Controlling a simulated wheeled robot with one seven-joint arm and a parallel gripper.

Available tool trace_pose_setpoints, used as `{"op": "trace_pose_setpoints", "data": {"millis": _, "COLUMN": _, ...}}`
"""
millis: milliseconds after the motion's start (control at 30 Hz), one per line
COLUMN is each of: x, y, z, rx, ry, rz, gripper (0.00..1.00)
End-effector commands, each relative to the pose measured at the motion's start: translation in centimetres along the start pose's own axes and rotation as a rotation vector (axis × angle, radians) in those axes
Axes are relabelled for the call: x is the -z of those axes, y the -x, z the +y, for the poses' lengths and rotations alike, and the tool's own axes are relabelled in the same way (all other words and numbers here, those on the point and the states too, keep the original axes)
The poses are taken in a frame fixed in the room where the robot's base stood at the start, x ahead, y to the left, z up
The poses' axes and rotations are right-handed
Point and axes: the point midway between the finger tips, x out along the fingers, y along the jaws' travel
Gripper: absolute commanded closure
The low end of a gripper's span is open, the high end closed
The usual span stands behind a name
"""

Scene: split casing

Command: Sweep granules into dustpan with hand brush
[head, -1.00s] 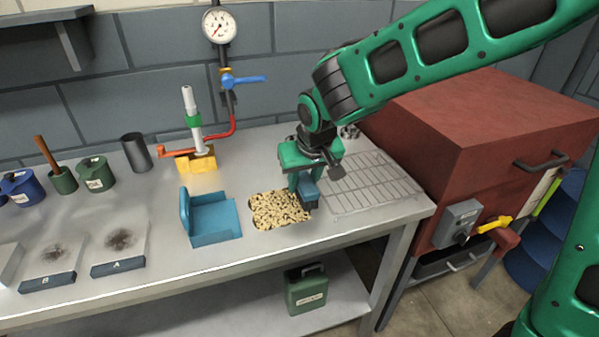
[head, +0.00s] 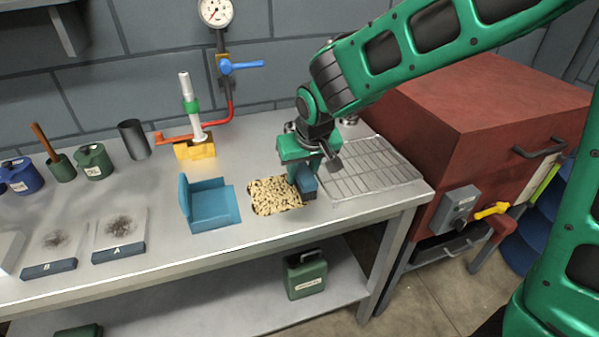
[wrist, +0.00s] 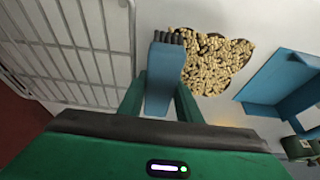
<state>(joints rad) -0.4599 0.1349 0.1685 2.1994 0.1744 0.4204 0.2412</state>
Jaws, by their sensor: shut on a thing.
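My gripper (head: 306,172) is shut on the blue hand brush (head: 308,184), at the right edge of the granules. In the wrist view the brush (wrist: 162,75) sticks out between my fingers (wrist: 160,98), its dark bristles beside the granules (wrist: 212,64). The pale granules (head: 272,195) lie in a patch on the bench. The blue dustpan (head: 210,207) sits just left of them, its open side towards the patch. It also shows in the wrist view (wrist: 282,80). I see no granules in the dustpan.
A wire rack (head: 368,170) lies right of the brush. A yellow-based stand (head: 195,148) is behind the dustpan. Two trays with dark smudges (head: 120,235) lie to the left. A red cabinet (head: 480,130) stands at the right. The bench's front strip is clear.

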Motion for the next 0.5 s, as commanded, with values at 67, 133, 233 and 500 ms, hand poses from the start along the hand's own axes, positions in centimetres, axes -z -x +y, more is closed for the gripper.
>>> {"op": "trace_pose_setpoints", "data": {"millis": 67, "x": -0.05, "y": -0.12, "z": -0.01, "rx": 0.000, "ry": 0.000, "rz": 0.000, "gripper": 0.87}}
{"op": "trace_pose_setpoints", "data": {"millis": 133, "x": -0.09, "y": -0.23, "z": -0.01, "rx": 0.000, "ry": 0.000, "rz": 0.000, "gripper": 0.87}}
{"op": "trace_pose_setpoints", "data": {"millis": 233, "x": -0.14, "y": -0.40, "z": -0.03, "rx": 0.000, "ry": 0.000, "rz": 0.000, "gripper": 0.87}}
{"op": "trace_pose_setpoints", "data": {"millis": 500, "x": -0.35, "y": -0.85, "z": -0.08, "rx": 0.000, "ry": 0.001, "rz": 0.000, "gripper": 0.87}}
